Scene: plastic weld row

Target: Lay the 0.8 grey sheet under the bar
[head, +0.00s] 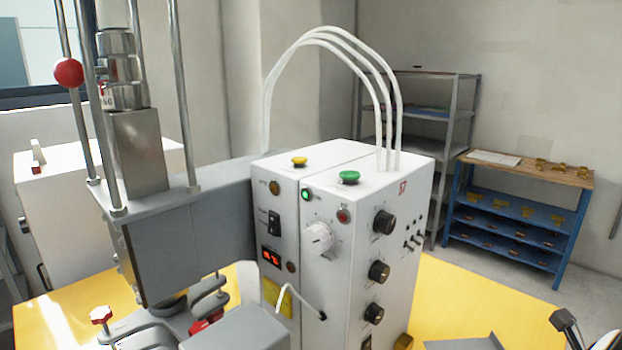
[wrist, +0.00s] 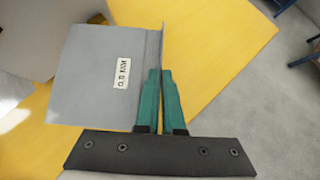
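The grey sheet (wrist: 95,75) shows in the wrist view with a white label that reads as 0.8 MM, turned on its side. Its right edge is bent up into a thin flange. My gripper (wrist: 160,72) has green fingers close together with this flange between them, and appears shut on it. In the head view part of the grey sheet (head: 465,344) shows at the bottom edge, right of the white control box. The grey press (head: 185,250) stands at the left; its bar cannot be made out clearly. Whether the sheet touches the table is unclear.
The white control box (head: 365,245) with knobs and hoses stands between the press and the sheet. The yellow table (head: 475,300) is clear around the sheet's far side. A blue shelf unit (head: 515,215) and a grey rack (head: 430,115) stand behind.

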